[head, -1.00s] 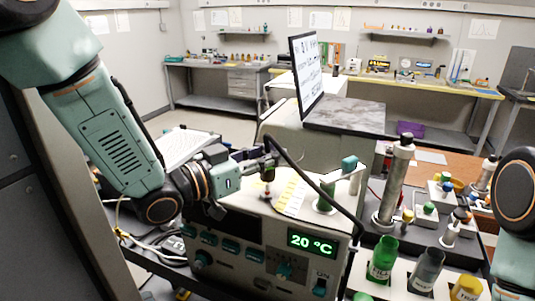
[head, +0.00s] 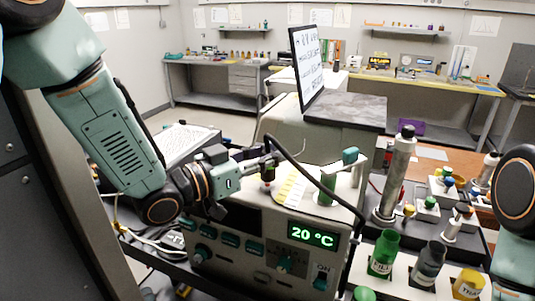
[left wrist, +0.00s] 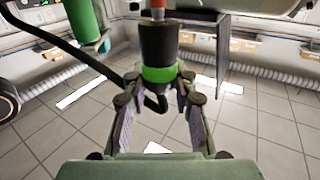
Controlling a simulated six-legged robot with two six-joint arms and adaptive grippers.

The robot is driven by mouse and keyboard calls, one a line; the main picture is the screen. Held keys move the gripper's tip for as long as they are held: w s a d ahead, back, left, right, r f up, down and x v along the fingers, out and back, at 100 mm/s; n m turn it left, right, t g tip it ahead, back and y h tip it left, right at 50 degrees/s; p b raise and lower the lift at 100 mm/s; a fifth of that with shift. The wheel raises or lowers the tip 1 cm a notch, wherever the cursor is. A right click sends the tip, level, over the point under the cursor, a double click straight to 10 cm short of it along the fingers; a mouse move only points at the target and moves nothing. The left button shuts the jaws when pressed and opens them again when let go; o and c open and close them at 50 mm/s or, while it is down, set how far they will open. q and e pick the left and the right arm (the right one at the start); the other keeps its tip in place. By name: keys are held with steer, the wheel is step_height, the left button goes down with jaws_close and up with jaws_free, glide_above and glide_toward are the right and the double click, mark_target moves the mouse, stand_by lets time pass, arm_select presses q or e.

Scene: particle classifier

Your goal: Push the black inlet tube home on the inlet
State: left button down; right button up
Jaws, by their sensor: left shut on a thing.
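My left gripper (head: 268,158) is over the top of the beige instrument (head: 262,252) with the 20 °C display. It is shut on the end fitting of the black inlet tube (head: 314,178); the tube arcs right and down past the instrument's right side. In the left wrist view the black fitting (left wrist: 158,45) with a green band sits between the fingers (left wrist: 157,103). A reddish inlet stub (left wrist: 157,13) meets its far end; how deep it sits inside is hidden. The inlet (head: 267,176) shows small below the gripper in the head view. My right gripper is out of view.
A green cylinder (head: 327,187) stands on the instrument, right of the inlet. A tall metal column (head: 396,178) stands further right. Green (head: 383,253), grey (head: 428,265) and yellow (head: 468,285) bottles stand at the front right. A monitor (head: 307,68) is behind.

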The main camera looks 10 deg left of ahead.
arm_select(q)
steer(key=shift+f+b, duration=0.5)
steer(key=shift+f, duration=0.35)
steer(key=c, duration=1)
jaws_free()
steer(key=shift+r, duration=0.1)
steer(key=shift+s+a, duration=0.1)
steer(key=shift+v, duration=3.7)
